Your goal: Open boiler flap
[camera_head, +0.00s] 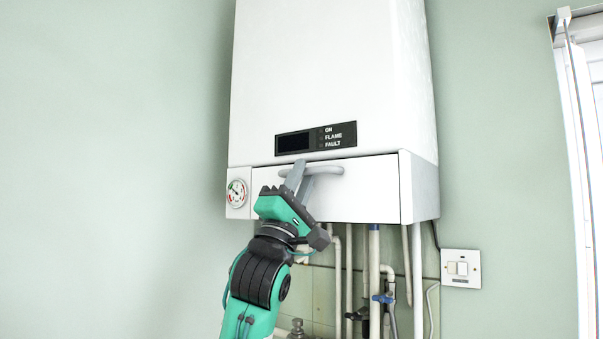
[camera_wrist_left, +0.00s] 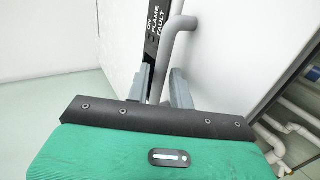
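The white boiler flap (camera_head: 365,185) is the lower front panel of the boiler and looks closed. A grey bar handle (camera_head: 326,170) runs along its top edge; it also shows in the left wrist view (camera_wrist_left: 168,52). My left gripper (camera_head: 298,180) reaches up from below to the left part of the handle. In the left wrist view its two grey fingers (camera_wrist_left: 160,88) stand apart, one on each side of the handle bar. A small gap seems to show beside the bar, so the fingers look open around it. My right gripper is in neither view.
The boiler body (camera_head: 330,70) with its black display panel (camera_head: 316,137) is above the flap. A round gauge (camera_head: 237,193) is left of it. Several pipes (camera_head: 375,270) run below. A wall switch (camera_head: 460,268) is at right. The left wall is clear.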

